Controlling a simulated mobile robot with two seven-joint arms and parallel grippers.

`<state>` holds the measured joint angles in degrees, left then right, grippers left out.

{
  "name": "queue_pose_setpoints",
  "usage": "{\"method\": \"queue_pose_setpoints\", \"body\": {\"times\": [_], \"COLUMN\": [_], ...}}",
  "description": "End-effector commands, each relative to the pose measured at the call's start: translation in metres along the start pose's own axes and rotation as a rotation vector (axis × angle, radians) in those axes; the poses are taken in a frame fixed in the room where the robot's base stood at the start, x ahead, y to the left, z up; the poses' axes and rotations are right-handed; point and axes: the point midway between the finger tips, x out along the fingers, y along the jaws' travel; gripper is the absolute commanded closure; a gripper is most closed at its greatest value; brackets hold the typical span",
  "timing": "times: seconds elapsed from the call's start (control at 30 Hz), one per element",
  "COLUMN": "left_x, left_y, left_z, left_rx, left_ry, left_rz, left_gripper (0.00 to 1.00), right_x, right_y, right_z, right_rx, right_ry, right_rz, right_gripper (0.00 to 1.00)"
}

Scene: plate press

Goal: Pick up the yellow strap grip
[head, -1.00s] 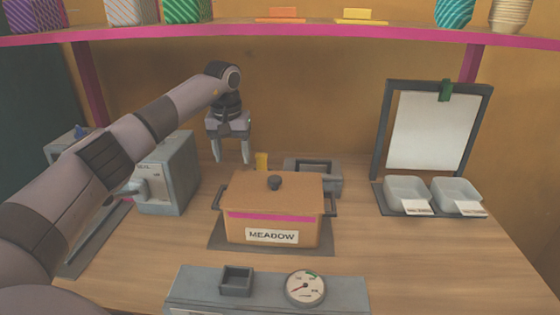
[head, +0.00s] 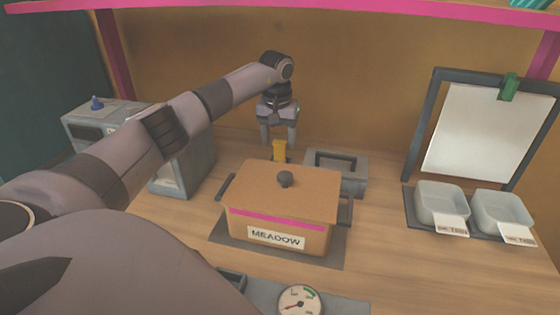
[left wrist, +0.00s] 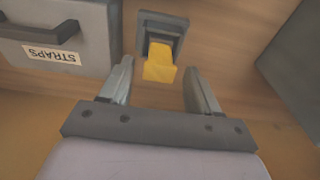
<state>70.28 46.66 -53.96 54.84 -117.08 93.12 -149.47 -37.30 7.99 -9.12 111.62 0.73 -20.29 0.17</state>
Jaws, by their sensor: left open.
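The yellow strap grip (head: 279,151) stands upright behind the orange box labelled MEADOW (head: 284,195). In the left wrist view the yellow strap grip (left wrist: 159,63) sits in a small grey holder (left wrist: 162,25). My left gripper (head: 278,139) points down above the grip, with its fingers spread. In the left wrist view the open left gripper (left wrist: 160,75) has one finger on each side of the grip's near end, and the fingers look apart from it. The box hides the grip's lower part in the head view. My right gripper is not in view.
A grey bin (head: 338,173) labelled STRAPS in the left wrist view stands close beside the grip. A grey machine (head: 184,166) is to the left. Two pale trays (head: 441,203) and a clipboard-like stand (head: 481,135) are on the right.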

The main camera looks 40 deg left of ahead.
Motion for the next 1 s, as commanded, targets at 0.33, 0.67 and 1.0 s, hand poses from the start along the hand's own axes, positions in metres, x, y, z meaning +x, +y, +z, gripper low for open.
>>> {"method": "queue_pose_setpoints", "body": {"times": [0.33,0.67,1.0], "left_x": [0.022,0.021,0.016], "left_y": [0.0,0.0,0.0], "left_z": [0.0,0.0,-0.001], "left_rx": [0.0,0.0,0.0], "left_ry": [0.001,0.001,0.001], "left_rz": [0.0,0.001,0.001], "left_gripper": [0.38,1.0,1.0], "right_x": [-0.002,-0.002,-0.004], "right_y": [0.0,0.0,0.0], "right_z": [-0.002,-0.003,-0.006], "right_rx": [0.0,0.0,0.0], "right_ry": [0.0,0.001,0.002], "right_rz": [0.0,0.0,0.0], "right_gripper": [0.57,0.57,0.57]}}
